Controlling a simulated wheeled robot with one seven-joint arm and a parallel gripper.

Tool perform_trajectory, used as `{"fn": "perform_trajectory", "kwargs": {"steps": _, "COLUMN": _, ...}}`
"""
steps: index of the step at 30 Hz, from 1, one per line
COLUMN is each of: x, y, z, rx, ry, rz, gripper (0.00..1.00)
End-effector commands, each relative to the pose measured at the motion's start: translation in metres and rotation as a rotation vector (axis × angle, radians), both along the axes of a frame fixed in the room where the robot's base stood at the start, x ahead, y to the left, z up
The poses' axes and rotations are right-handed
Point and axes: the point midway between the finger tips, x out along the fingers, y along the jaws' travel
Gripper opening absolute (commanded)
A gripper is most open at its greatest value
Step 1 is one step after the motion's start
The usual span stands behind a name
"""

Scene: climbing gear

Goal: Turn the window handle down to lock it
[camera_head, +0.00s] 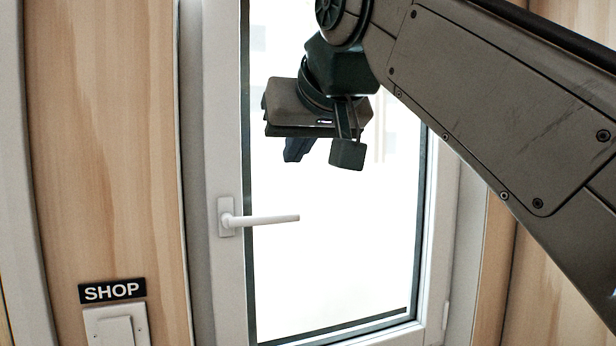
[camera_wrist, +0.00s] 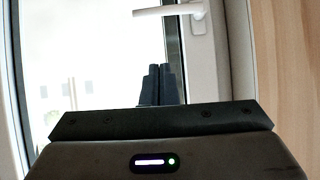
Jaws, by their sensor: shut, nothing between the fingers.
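The white window handle (camera_head: 262,219) is on the left side of the window frame in the head view. Its lever points sideways to the right, level, from its base plate. It also shows at the top of the wrist view (camera_wrist: 172,10), where the lever points left. My gripper (camera_head: 297,149) is above the handle and a little to its right in the head view, apart from it. Its dark fingers also show in the wrist view (camera_wrist: 157,85); they are together and hold nothing.
The white window frame (camera_head: 225,120) surrounds a bright pane (camera_head: 330,270). Wood panelling (camera_head: 105,150) stands to the left, with a black SHOP sign (camera_head: 112,290) above a white wall switch (camera_head: 117,328). The space in front of the lower pane is clear.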

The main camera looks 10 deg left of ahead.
Motion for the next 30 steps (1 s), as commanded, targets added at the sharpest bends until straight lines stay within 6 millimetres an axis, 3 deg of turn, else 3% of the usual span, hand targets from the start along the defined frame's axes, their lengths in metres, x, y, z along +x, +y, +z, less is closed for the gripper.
{"fn": "perform_trajectory", "kwargs": {"steps": 14, "x": 0.067, "y": 0.042, "z": -0.055, "rx": -0.003, "ry": 0.003, "rz": 0.000, "gripper": 0.00}}
{"fn": "perform_trajectory", "kwargs": {"steps": 21, "x": 0.069, "y": 0.044, "z": -0.082, "rx": -0.002, "ry": 0.001, "rz": 0.001, "gripper": 0.00}}
{"fn": "perform_trajectory", "kwargs": {"steps": 30, "x": 0.070, "y": 0.045, "z": -0.090, "rx": -0.001, "ry": 0.001, "rz": 0.000, "gripper": 0.00}}
